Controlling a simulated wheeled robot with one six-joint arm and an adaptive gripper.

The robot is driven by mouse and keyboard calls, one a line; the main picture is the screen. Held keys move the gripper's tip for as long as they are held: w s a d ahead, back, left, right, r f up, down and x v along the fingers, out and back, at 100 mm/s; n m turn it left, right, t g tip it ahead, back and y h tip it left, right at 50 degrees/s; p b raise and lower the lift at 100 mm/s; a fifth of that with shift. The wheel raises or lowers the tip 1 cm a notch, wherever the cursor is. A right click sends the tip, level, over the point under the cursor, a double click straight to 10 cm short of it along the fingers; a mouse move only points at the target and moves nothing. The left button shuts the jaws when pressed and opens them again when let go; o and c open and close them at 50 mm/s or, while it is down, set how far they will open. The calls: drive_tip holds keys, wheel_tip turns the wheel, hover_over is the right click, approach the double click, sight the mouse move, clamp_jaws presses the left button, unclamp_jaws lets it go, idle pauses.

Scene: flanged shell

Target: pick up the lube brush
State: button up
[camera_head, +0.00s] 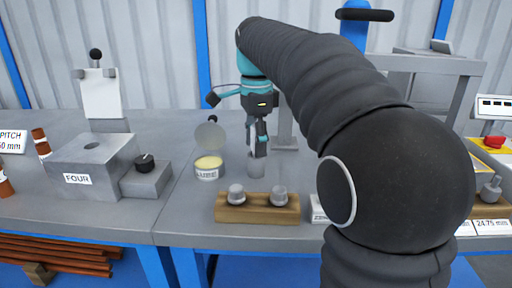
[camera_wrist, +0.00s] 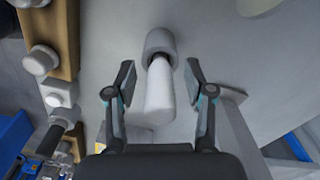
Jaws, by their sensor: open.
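The lube brush shows in the wrist view as a pale, rounded handle (camera_wrist: 159,95) rising out of a grey cylindrical holder (camera_wrist: 161,41). Its bristle end is hidden in the holder. My gripper (camera_wrist: 160,80) is open, with one finger on each side of the handle and visible gaps between. In the head view my gripper (camera_head: 259,146) points down just above the grey holder (camera_head: 256,168), and its fingers hide most of the brush. A round tin labelled LUBE (camera_head: 208,174), with yellowish contents and its lid raised, stands left of the holder.
A wooden block (camera_head: 257,214) with two grey knobbed pieces lies in front of the holder. A grey box labelled FOUR (camera_head: 93,165) and a black-knobbed box (camera_head: 146,178) stand left. A grey frame stands behind right. My arm hides part of the bench's right side.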

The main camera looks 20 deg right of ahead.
clamp_jaws()
idle(0.3)
